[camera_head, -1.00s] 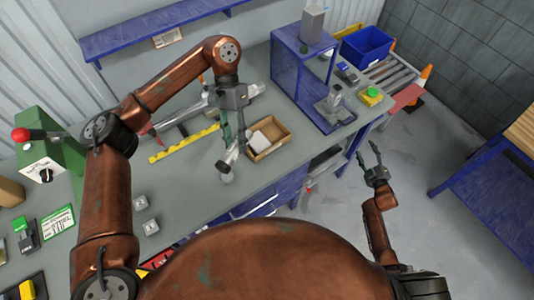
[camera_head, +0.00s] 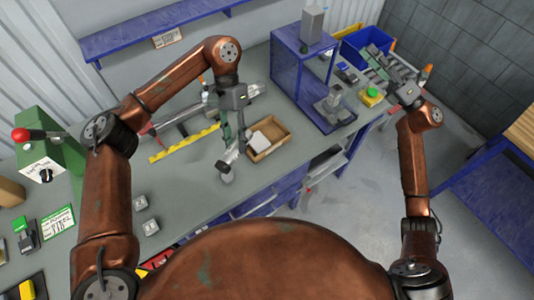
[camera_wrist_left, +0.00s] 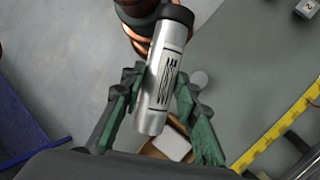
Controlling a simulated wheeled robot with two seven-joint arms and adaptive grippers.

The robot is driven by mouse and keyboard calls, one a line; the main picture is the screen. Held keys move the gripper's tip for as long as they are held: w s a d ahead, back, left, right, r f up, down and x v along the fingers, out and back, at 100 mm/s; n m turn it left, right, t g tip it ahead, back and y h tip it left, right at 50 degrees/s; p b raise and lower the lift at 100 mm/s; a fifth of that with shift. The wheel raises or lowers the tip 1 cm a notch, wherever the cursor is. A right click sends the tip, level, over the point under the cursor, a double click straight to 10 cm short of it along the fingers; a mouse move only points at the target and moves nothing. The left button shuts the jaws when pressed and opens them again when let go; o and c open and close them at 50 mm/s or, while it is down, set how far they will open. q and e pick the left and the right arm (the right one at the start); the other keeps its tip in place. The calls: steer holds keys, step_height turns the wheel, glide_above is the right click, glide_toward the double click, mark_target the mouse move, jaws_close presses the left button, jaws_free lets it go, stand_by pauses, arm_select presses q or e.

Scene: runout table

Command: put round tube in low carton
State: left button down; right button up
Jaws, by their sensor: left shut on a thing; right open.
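The round tube (camera_head: 232,157) is silver with a dark marking, seen most clearly in the left wrist view (camera_wrist_left: 164,78). My left gripper (camera_head: 236,140) is shut on it and holds it tilted beside the low carton. In the left wrist view the fingers (camera_wrist_left: 160,88) lie on both sides of the tube. The low carton (camera_head: 284,141) is an open brown box on the grey table, right of the tube, with a white box (camera_head: 260,141) inside. In the wrist view the tube and gripper partly hide the carton. My right gripper (camera_head: 382,66) is open near the blue bin.
A yellow rule (camera_head: 184,143) lies left of the carton. A blue frame stand (camera_head: 287,72) stands behind it to the right. A blue bin (camera_head: 360,47) sits at the table's far right end. Two small grey blocks (camera_head: 140,201) lie at the near left. Bare table surrounds them.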

steer(key=s+a+r+n+g+h, duration=0.1)
steer(key=s+a+n+g, duration=0.7)
steer(key=a, duration=0.5)
steer(key=s+a+r+n+g+h, duration=0.1)
steer(key=s+a+n+g, duration=0.3)
steer(key=s+a+n, duration=0.6)
steer(key=n+t+h, duration=0.3)
steer(key=n+h, duration=0.4)
steer(key=n, duration=0.5)
glide_toward(237, 155)
steer(key=x, duration=1)
steer(key=shift+w+a+f, duration=0.1)
steer(key=shift+w+a, duration=0.05)
steer(key=shift+a, duration=0.2)
